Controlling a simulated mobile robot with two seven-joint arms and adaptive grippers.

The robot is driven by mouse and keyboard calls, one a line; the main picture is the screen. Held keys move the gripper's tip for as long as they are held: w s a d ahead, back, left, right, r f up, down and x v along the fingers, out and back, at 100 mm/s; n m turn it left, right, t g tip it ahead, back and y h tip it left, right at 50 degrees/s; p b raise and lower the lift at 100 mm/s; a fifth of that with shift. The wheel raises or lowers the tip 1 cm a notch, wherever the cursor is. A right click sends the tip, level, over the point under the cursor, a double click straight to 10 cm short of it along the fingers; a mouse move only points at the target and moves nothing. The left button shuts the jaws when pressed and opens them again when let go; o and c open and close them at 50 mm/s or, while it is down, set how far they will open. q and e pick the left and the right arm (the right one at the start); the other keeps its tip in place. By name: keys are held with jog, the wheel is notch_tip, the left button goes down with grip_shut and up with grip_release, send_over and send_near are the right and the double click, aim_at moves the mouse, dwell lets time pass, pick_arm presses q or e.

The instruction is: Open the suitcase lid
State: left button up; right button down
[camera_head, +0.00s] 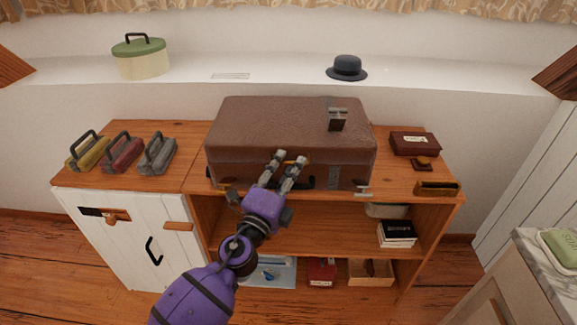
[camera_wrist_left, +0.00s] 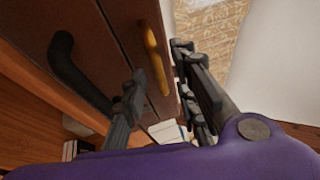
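The brown suitcase (camera_head: 290,120) lies flat on the wooden shelf unit with its lid closed. A dark handle (camera_head: 307,183) and a small brass-yellow piece at the lid seam show on its front. In the left wrist view the handle (camera_wrist_left: 75,75) and the yellow piece (camera_wrist_left: 156,58) stand out from the brown front. My left gripper (camera_head: 290,158) is at the suitcase front by the seam. Its fingers are apart, with the yellow piece just ahead of the gap between them; contact cannot be told. My right gripper is not in view.
Three handled blocks, yellow (camera_head: 88,151), red (camera_head: 122,153) and grey (camera_head: 157,154), stand left of the suitcase. A dark red box (camera_head: 414,143) and brown items are on the right. A hat (camera_head: 346,68) and a green-lidded pot (camera_head: 141,57) sit on the ledge behind.

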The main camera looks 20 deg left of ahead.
pick_arm(q)
jog(key=shift+w, duration=0.2)
jog(key=shift+c, duration=0.3)
grip_shut()
